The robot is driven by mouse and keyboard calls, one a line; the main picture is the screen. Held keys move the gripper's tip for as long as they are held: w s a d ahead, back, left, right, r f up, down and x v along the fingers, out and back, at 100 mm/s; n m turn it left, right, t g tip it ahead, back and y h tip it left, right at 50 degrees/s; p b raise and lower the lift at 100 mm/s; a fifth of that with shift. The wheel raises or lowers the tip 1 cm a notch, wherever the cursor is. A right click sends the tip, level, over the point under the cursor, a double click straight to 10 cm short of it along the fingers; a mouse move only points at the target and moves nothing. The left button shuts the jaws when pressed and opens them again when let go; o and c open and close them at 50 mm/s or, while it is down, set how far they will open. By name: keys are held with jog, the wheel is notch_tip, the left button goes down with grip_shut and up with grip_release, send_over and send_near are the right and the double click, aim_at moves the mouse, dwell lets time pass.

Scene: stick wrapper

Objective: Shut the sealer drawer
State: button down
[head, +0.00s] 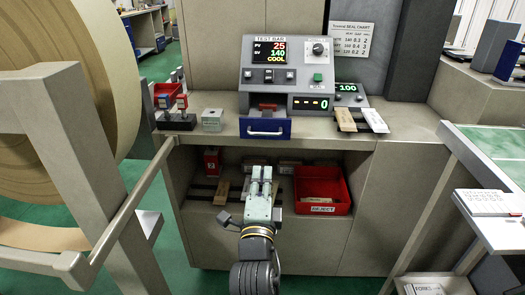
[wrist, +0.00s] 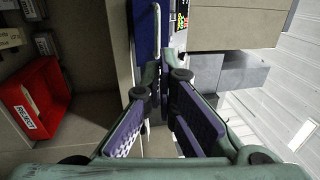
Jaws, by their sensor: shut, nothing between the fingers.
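The sealer (head: 290,75) stands on the bench, a grey box with a lit display reading 25, 140 and COOL. Its blue drawer (head: 265,128) with a pale bar handle seems to stand out in front of the sealer's body, near the bench's front edge. In the wrist view the blue drawer (wrist: 145,30) and its handle (wrist: 156,20) show at the top, just beyond the fingertips. My gripper (head: 261,170) is shut and empty, below and in front of the drawer; it also shows in the wrist view (wrist: 165,72). I see no contact with the drawer.
A red reject bin (head: 322,187) sits on the shelf under the bench, right of my gripper. A small grey block (head: 212,119) and red-topped stamps (head: 172,113) stand left of the drawer. Wooden sticks (head: 345,120) lie to its right. A large paper roll (head: 70,70) fills the left.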

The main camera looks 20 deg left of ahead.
jog(key=b, duration=0.2)
jog(key=p, duration=0.5)
send_near(264, 133)
jog(key=x, duration=0.6)
jog(key=shift+w, duration=0.35)
jog(key=shift+a, duration=0.1)
